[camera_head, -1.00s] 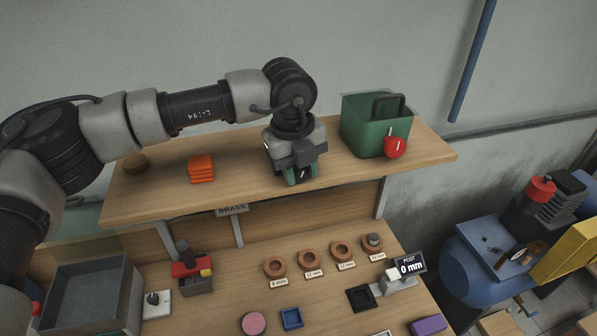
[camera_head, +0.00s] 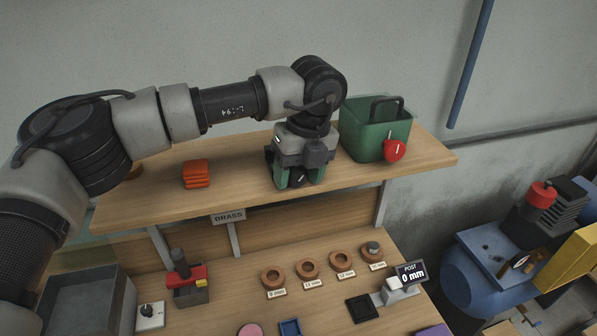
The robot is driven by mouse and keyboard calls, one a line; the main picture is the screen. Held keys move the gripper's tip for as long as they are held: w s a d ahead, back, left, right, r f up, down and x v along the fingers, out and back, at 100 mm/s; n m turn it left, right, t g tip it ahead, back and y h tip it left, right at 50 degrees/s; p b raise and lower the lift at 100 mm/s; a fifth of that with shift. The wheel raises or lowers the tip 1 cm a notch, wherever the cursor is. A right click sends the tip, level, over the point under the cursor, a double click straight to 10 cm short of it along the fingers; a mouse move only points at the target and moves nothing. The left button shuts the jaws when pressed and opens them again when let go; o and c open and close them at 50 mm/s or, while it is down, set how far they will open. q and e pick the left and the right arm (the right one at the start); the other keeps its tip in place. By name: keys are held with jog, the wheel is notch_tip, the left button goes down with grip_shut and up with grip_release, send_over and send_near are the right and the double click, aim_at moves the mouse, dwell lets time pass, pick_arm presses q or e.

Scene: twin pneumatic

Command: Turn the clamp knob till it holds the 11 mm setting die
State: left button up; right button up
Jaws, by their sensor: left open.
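Several brown ring dies lie in a row on the bench behind small labels; the second ring (camera_head: 308,268) seems to be labelled 11 mm. A post display (camera_head: 411,274) reads 0 mm beside a grey-white block (camera_head: 398,291). A black knob with a white mark (camera_head: 150,310) sits on a white plate at lower left. I cannot tell which knob belongs to the clamp. My right gripper is out of view.
A green box (camera_head: 365,138) with a red knob (camera_head: 395,150) stands close right of the gripper. Orange blocks (camera_head: 196,174) lie to its left. A red-and-black device (camera_head: 187,277) and grey bin (camera_head: 88,300) stand below. The shelf front between is clear.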

pick_arm(q)
jog(key=shift+r, duration=0.25)
notch_tip(320, 180, up, 10)
jog(key=d+b, duration=0.1)
jog(key=b, duration=0.3)
jog(key=shift+d, duration=0.35)
jog(key=shift+w+r, duration=0.1)
jog(key=shift+w, duration=0.05)
